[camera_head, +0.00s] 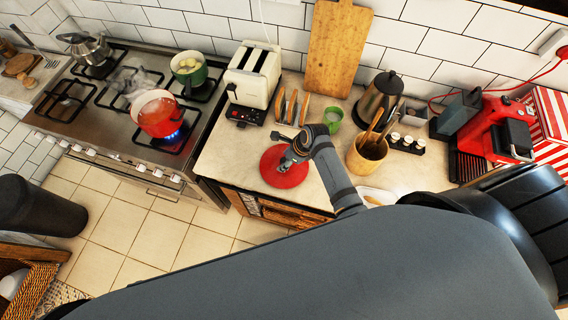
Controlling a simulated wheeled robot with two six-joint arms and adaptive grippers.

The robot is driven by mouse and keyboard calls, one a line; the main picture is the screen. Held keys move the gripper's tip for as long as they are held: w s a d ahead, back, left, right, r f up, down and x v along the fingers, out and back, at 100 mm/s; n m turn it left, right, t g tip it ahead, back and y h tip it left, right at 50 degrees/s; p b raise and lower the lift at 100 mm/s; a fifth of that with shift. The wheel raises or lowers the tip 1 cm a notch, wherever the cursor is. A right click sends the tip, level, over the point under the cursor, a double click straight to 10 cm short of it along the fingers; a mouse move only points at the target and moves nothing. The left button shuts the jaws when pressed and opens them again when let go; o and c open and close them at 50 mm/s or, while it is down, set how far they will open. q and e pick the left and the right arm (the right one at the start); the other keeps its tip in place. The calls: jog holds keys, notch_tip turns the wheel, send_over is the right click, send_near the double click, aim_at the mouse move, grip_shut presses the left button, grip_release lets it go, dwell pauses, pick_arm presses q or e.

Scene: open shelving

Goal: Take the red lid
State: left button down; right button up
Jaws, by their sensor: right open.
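The red lid (278,176) is a flat round disc lying on the pale countertop, near its left front corner. My right gripper (288,160) is over the lid, coming in from the right, with its fingers at the middle of the lid. The gripper is open; it hides part of the lid's centre, and I cannot tell whether it touches it. My left gripper is not in view.
A red pot (156,116) sits over a lit flame on the stove (113,133). A red coffee machine (492,130) is at the right.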

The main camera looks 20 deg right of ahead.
jog(key=shift+s, duration=0.1)
grip_shut()
jog(key=shift+r, duration=0.1)
dwell(0.4)
